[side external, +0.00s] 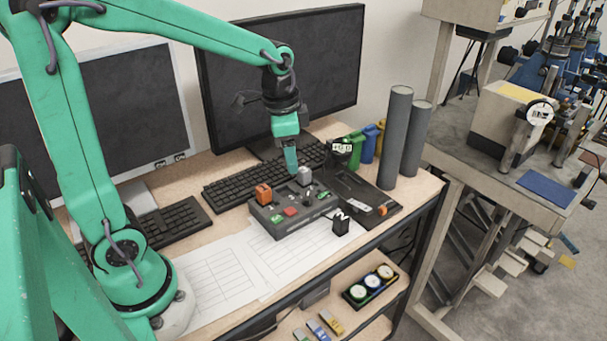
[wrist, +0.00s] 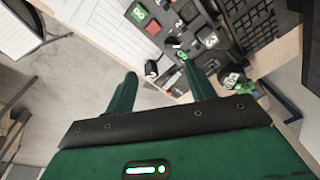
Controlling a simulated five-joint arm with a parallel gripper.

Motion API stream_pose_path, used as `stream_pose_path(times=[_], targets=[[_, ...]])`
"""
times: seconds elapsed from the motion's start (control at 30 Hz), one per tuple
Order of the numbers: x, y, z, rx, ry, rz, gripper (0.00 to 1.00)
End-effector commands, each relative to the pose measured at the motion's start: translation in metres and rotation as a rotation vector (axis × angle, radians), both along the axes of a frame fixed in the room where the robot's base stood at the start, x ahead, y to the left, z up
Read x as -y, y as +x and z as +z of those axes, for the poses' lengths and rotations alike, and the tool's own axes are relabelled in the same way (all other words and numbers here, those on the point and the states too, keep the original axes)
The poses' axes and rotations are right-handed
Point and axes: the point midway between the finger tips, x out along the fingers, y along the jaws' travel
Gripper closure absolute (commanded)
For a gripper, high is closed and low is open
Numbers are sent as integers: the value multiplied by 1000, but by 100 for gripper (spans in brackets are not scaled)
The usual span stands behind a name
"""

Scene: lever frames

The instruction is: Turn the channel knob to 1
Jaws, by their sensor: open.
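A dark grey control box (side external: 272,229) lies on the desk; it also shows in the wrist view (wrist: 190,37). On its top are an orange block, a red button, small green labels and dark knobs or levers. I cannot tell whether a finger touches the box.
A keyboard (side external: 235,190) and a monitor (side external: 280,80) stand behind the box. Paper sheets (side external: 215,275) cover the desk's front left. A small black item (side external: 341,226) sits at the box's front right.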

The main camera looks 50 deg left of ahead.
Motion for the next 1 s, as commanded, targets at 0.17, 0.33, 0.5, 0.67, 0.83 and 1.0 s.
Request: stream_pose_path(times=[0.17, 0.33, 0.5, 0.67, 0.83, 1.0], targets=[[-7, 24, -27, -69, 8, -97, 45], [-12, 41, -51, -119, 9, -180, 45], [-15, 50, -65, -145, 9, -229, 45], [-16, 52, -68, -152, 8, -243, 45], [-16, 52, -69, -152, 8, -242, 45], [-16, 52, -78, -153, 8, -242, 45]])
